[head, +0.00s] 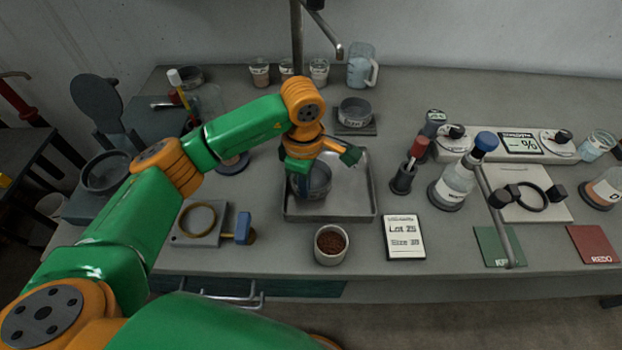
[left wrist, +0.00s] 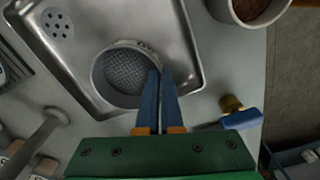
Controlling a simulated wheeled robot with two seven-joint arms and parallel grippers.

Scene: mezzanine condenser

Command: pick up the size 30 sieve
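A round grey metal sieve (head: 318,181) with a mesh floor is in the shallow metal basin (head: 352,213); its mesh shows in the left wrist view (left wrist: 126,72). I cannot read a size on it. My left gripper (head: 299,184) points down at its left rim in the head view and hides part of it. In the left wrist view the blue fingertips (left wrist: 160,72) are close together, one on each side of the rim, and look shut on it. I cannot tell whether the sieve is clear of the basin floor. My right gripper is out of view.
A card (head: 404,237) reads "Lot 25" and "Size 30". A cup of brown grains (head: 331,244) stands in front of the basin. Another labelled round vessel (head: 355,112) stands behind it. A blue-handled tool (head: 243,228) is at left, a metal post (head: 297,40) behind.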

